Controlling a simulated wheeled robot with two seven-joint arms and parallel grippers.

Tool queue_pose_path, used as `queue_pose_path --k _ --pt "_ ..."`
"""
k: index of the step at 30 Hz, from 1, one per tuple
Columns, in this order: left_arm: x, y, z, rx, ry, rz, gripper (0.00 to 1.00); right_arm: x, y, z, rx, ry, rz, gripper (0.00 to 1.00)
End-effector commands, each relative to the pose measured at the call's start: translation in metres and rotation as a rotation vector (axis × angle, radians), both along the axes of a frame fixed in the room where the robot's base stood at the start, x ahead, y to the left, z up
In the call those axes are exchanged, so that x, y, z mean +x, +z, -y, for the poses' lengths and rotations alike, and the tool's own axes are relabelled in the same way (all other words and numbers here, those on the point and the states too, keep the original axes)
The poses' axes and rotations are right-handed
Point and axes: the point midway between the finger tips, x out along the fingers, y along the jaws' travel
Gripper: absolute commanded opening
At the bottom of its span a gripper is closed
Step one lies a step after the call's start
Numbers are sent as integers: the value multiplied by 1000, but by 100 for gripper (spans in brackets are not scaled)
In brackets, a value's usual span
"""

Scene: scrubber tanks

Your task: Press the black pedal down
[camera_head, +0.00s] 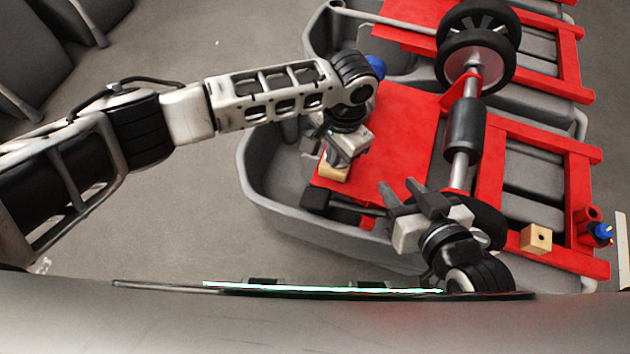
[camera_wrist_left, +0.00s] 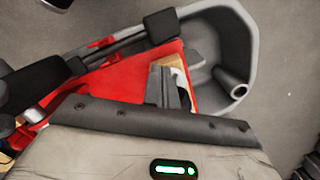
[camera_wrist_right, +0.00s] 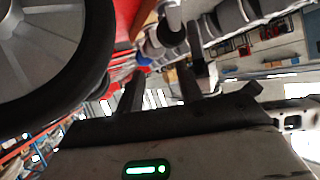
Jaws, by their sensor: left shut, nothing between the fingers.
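A black block that looks like the pedal (camera_head: 316,198) sits at the lower left edge of the red plate (camera_head: 390,150), on a dark rod. It also seems to show in the left wrist view as a black block (camera_wrist_left: 160,25) at the end of a rod. My left gripper (camera_head: 328,160) is shut and empty, above the red plate near a wooden block (camera_head: 334,173), a little behind the pedal and apart from it. Its closed fingers (camera_wrist_left: 168,88) partly cover the wooden block in the wrist view. My right gripper (camera_head: 405,192) is open and empty, right of the pedal; its fingers stand apart in its wrist view (camera_wrist_right: 160,90).
A grey tank (camera_head: 262,190) surrounds the red plate. A shaft with black wheels (camera_head: 475,60) and a black cylinder (camera_head: 464,130) runs along the right. A large wheel (camera_wrist_right: 50,50) is close to my right gripper.

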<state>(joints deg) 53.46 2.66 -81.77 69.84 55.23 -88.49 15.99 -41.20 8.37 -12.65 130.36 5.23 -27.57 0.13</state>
Motion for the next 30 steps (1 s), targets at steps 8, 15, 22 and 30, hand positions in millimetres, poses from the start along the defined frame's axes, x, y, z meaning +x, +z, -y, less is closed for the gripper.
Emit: queue_pose_path --k 8,15,22,30 --pt "4 57 5 -1 1 1 0 0 6 0 3 -4 -13 36" --pt "5 73 6 1 0 1 0 0 6 0 5 -5 -16 36" --pt "5 73 6 0 0 0 0 0 4 0 5 -6 -18 36" --pt "5 73 6 0 0 0 0 0 4 1 4 -7 -18 36"
